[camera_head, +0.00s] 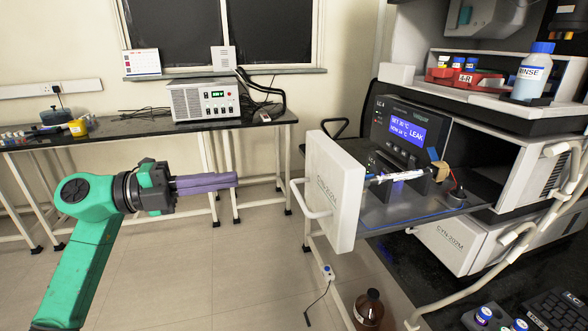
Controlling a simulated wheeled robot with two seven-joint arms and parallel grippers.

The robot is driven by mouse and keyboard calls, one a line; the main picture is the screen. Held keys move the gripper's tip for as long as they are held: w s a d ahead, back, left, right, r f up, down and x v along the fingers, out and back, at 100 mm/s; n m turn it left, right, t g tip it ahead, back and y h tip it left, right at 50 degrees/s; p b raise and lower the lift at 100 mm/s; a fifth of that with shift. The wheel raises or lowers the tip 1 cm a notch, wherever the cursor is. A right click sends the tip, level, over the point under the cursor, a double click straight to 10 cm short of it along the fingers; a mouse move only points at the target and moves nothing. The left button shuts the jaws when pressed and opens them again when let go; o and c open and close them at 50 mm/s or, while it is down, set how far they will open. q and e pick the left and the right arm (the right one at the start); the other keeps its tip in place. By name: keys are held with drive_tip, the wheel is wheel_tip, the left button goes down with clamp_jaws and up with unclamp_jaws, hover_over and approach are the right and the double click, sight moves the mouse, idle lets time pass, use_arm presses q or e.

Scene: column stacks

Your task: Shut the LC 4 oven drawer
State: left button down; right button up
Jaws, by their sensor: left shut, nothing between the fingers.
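The LC 4 oven drawer (337,194) is pulled out, with its white front panel and curved handle (305,198) facing left. Its grey tray (395,208) extends back to the right and carries a column with fittings. The LC 4 unit (400,125) stands behind it, its blue screen reading "LEAK". My left gripper (232,180) is shut and empty, pointing right in the air to the left of the drawer front, apart from it. My right gripper does not show.
A back table (150,125) holds a white instrument (205,98) and cables. A brown bottle (368,308) is below the drawer. A RINSE bottle (534,70) and a red vial tray (465,79) sit at upper right. Floor between my left arm and the drawer is clear.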

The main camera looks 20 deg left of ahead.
use_arm(q)
drive_tip(key=p+x, duration=0.3)
drive_tip(key=x, duration=0.9)
drive_tip(key=shift+w, duration=0.2)
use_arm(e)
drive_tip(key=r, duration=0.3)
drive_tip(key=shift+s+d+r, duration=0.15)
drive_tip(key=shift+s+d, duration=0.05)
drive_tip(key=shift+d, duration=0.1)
use_arm(q)
drive_tip(key=shift+d, duration=0.1)
